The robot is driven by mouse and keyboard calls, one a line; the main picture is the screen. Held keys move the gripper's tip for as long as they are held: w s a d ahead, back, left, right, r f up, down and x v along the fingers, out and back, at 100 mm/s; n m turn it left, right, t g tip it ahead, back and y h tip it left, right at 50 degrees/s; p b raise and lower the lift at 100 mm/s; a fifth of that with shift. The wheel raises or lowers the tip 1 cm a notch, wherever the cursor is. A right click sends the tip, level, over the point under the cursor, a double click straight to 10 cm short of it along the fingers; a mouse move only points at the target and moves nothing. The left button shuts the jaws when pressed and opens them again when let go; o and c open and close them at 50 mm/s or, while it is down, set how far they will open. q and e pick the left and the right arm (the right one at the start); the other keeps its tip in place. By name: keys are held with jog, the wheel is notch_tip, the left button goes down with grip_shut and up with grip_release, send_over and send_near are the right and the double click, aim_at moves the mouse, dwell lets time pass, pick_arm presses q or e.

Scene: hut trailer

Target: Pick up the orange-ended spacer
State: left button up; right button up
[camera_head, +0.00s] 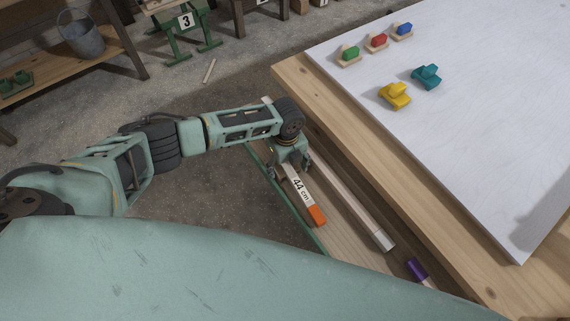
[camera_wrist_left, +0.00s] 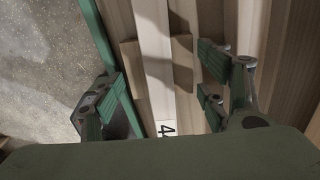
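The orange-ended spacer (camera_head: 316,214) is a pale wooden bar with a white "44 cm" label, lying lengthwise on the low wooden shelf beside the table. My left gripper (camera_head: 290,163) is over its far part, pointing down. In the left wrist view the spacer (camera_wrist_left: 153,50) runs between the fingers of the open gripper (camera_wrist_left: 164,88), and part of its label shows near the bottom. A gap shows on both sides, so the fingers appear not to press it. Fingertip height is hard to tell. My right gripper is not in view.
A white-ended spacer (camera_head: 382,240) and a purple-ended one (camera_head: 417,269) lie to the right on the same shelf. A green rail (camera_head: 294,213) edges the shelf. The wooden table (camera_head: 408,182) with coloured knobbed blocks (camera_head: 395,96) rises on the right. Open floor lies left.

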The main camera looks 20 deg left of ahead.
pick_arm(q)
jog(key=c, duration=1.3)
jog(key=shift+c, duration=0.2)
jog(key=shift+r, duration=0.15)
